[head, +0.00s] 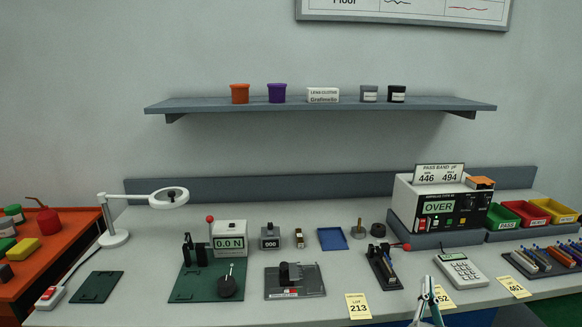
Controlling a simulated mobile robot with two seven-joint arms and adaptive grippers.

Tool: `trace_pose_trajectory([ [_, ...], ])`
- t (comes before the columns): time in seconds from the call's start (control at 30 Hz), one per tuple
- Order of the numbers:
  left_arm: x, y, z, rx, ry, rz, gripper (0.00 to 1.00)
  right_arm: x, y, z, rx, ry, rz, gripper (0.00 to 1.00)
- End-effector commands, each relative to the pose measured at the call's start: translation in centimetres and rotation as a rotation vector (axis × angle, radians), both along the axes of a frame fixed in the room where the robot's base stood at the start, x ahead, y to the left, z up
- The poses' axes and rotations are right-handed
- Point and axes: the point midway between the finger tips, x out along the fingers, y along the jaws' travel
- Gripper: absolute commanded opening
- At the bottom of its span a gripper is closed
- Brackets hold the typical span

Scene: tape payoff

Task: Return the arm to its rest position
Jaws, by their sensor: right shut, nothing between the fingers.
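My right gripper (428,286) shows at the bottom edge, right of centre, in the head view. Its fingertips come together and point away over the front of the bench. It is shut and holds nothing. It overlaps a yellow tag ending in 52 (444,298) in the picture; whether it touches the tag or the bench (340,283), I cannot tell. The rest of the right arm is hardly visible below the frame. My left gripper is not in view.
A calculator (460,269) lies just right of the gripper. A dark fixture with a red-knobbed lever (386,267) stands to its left, near the lot 213 tag (358,306). The meter reading OVER (436,208) stands behind. Coloured bins (548,211) are at the right.

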Motion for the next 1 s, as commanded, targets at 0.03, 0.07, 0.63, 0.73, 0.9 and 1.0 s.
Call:
trace_pose_trajectory([
  [0.03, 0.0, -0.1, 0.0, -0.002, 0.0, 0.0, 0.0, -1.5, 2.1, -1.8, -0.053, 0.038, 0.071, 0.0],
  [0.07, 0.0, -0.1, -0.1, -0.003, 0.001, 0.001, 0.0, -2.3, 3.4, -2.7, -0.085, 0.06, 0.115, 0.0],
  [0.63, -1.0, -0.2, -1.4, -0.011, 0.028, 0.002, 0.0, -24.4, 14.0, -25.2, -0.458, 0.806, 0.584, 0.0],
  [0.73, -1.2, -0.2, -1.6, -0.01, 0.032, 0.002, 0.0, -26.3, 13.6, -26.5, -0.478, 0.871, 0.586, 0.0],
  [0.9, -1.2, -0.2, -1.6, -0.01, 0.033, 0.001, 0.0, -27.1, 13.4, -27.0, -0.488, 0.9, 0.584, 0.0],
  [1.0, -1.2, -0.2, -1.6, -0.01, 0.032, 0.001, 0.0, -27.1, 13.4, -27.0, -0.488, 0.9, 0.584, 0.0],
])
